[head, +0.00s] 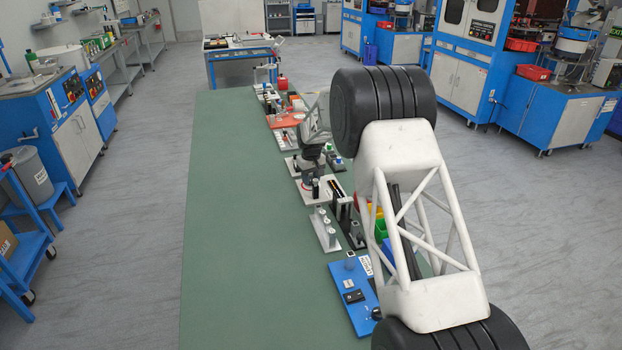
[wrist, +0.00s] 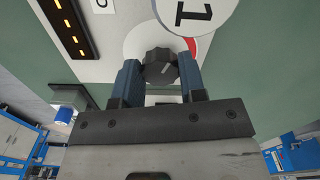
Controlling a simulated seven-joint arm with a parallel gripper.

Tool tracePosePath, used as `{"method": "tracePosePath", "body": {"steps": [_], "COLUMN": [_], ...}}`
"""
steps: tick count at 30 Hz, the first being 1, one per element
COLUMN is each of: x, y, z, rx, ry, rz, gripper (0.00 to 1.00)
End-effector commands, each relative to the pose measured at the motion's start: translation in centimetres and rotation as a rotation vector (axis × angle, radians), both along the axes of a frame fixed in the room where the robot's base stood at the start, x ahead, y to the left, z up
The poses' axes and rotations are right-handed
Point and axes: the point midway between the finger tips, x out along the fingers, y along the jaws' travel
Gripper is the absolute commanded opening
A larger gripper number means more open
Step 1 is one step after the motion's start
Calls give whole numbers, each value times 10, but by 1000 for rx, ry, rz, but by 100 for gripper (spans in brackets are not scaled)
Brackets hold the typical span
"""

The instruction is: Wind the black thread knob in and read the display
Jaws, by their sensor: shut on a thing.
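In the wrist view, a black ribbed knob (wrist: 155,66) with a light pointer line sits between the two blue fingers of my gripper (wrist: 160,72), which is shut on it. A dark panel with a row of orange dashes (wrist: 68,22), which looks like the display, is at the upper left; no digits can be read on it. In the head view, my gripper (head: 312,152) is over a white base plate (head: 318,190) on the green bench, and the knob cannot be made out there.
On the bench (head: 235,220) stand other fixtures, including a plate with grey posts (head: 325,230) and a blue board (head: 352,290). The bench's left side is clear.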

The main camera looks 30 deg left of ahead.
Motion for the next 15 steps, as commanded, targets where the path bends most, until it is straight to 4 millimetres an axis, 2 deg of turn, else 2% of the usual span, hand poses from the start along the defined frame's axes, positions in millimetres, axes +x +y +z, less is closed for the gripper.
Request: {"method": "tracePosePath", "body": {"steps": [15], "x": [-1], "y": [1], "z": [0], "rx": [0], "ry": [0], "rz": [-430], "gripper": [14]}}
